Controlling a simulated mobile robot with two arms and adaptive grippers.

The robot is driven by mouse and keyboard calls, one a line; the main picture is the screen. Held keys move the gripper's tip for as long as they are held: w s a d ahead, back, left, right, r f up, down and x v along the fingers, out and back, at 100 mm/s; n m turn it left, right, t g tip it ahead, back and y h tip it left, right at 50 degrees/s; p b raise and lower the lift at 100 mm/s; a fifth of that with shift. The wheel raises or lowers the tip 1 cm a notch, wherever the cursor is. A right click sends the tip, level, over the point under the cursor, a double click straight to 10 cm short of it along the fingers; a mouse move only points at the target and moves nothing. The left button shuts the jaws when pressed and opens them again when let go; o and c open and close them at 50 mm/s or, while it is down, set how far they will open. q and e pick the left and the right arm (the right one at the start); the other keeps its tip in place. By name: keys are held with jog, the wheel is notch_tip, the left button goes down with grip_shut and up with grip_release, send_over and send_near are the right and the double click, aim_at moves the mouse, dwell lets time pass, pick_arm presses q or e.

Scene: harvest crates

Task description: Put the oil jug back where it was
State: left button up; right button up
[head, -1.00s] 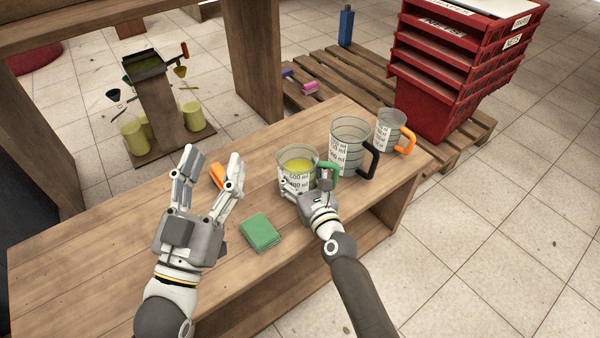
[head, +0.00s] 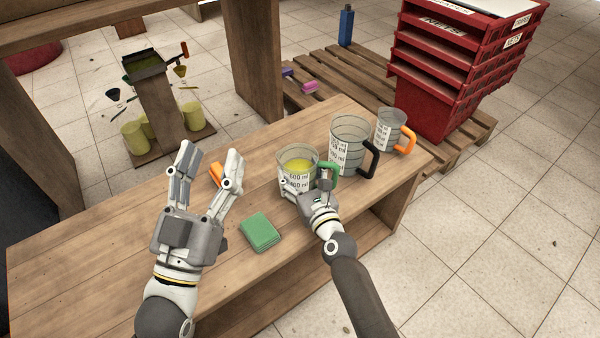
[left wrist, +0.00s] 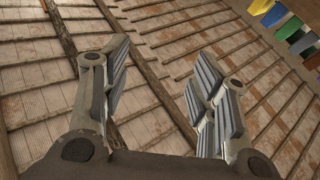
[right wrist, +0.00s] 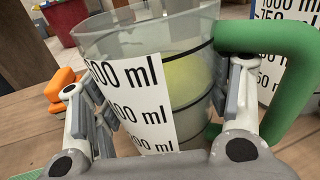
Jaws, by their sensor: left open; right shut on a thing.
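The jug with the green handle (head: 297,184) holds yellow liquid and stands upright at the bench's middle; I cannot tell whether its base touches the wood. My right gripper (head: 305,188) is shut on it from the near side. In the right wrist view the jug (right wrist: 185,110) fills the space between the fingers, with the right finger by the green handle (right wrist: 290,85). My left gripper (head: 209,160) is open and empty, raised with its fingers pointing up, left of the jug. In the left wrist view only the roof-like ceiling shows between its fingers (left wrist: 157,75).
A black-handled jug (head: 350,145) and an orange-handled jug (head: 386,130) stand right of it on the wooden bench (head: 85,265). A green block (head: 261,231) lies in front. An orange object (head: 216,173) is partly hidden behind my left gripper. Red crates (head: 440,100) stand beyond.

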pick_arm(q)
jog(key=shift+s+r+t, duration=0.45)
jog(key=shift+r+t, duration=0.15)
jog(key=shift+r, duration=0.2)
pick_arm(e)
jog(key=shift+f, duration=0.1)
pick_arm(q)
jog(key=shift+s+r, duration=0.15)
jog(key=shift+r, duration=0.05)
pick_arm(e)
jog(key=shift+f, duration=0.1)
pick_arm(q)
jog(key=shift+s+r+t+b, duration=0.2)
jog(key=shift+r+t+b, duration=0.05)
jog(key=shift+t+b, duration=0.1)
pick_arm(e)
jog(key=o, duration=1.6)
pick_arm(q)
jog(key=shift+r+h, duration=0.1)
jog(key=shift+h, duration=0.2)
pick_arm(e)
jog(key=shift+f, duration=0.1)
jog(key=shift+f, duration=0.1)
jog(key=shift+s, duration=0.15)
jog(key=shift+s+d, duration=0.2)
jog(key=shift+s, duration=0.1)
jog(key=v, duration=1.1)
